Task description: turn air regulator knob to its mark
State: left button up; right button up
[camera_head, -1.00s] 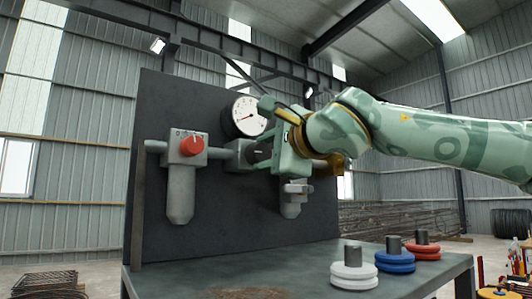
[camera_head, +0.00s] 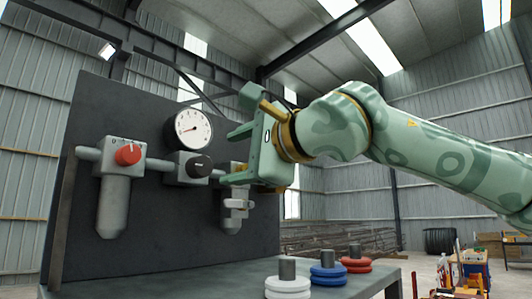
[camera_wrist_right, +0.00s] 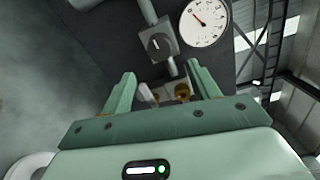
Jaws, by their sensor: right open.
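In the head view, a black knob (camera_head: 200,165) with a white line sits on the grey regulator block (camera_head: 175,167) below a round white pressure gauge (camera_head: 189,129). My right gripper (camera_head: 230,156) is open and empty, to the right of the black knob and apart from it. In the right wrist view, the knob (camera_wrist_right: 157,45) and gauge (camera_wrist_right: 204,22) lie beyond the open fingers (camera_wrist_right: 160,80). The gauge needle shows, but its reading is too small to tell. My left gripper is not in view.
A red knob (camera_head: 128,154) sits on a filter unit (camera_head: 115,200) at left. A valve fitting (camera_head: 236,204) hangs below my right gripper. White (camera_head: 287,287), blue (camera_head: 328,274) and red (camera_head: 356,265) weights stand on the table. The dark panel (camera_head: 150,245) backs the pipework.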

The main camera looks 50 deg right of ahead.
jog(key=s, duration=0.7)
jog(key=shift+s+a+r, duration=0.2)
jog(key=shift+s+a, duration=0.1)
jog(key=shift+a, duration=0.15)
